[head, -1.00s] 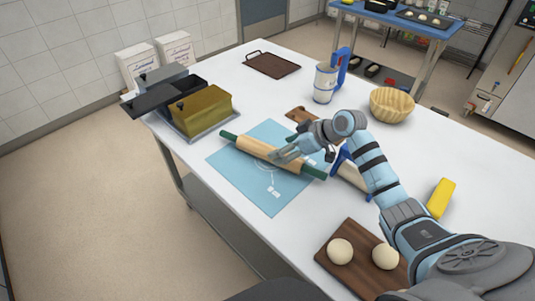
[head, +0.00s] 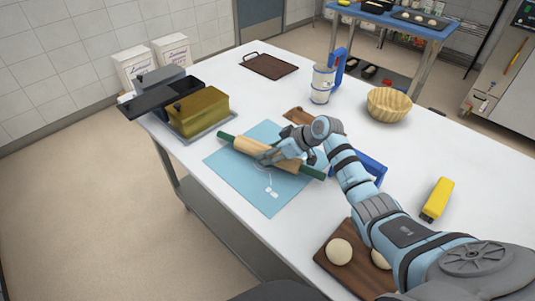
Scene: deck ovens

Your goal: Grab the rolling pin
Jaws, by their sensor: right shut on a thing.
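The rolling pin (head: 247,146) has a light wooden barrel and dark green handles. It lies diagonally over the blue mat (head: 233,174) on the white table. My right gripper (head: 266,157) is shut on the middle of its barrel and hides part of it. Whether the pin is lifted clear of the mat I cannot tell. My left gripper is not in the head view.
A dark board (head: 335,270) with dough balls lies at the front. A blue-handled item (head: 372,168) is partly behind my right arm. A yellow item (head: 437,199), a wicker basket (head: 388,104), a canister (head: 322,83) and a gold box (head: 198,110) stand around.

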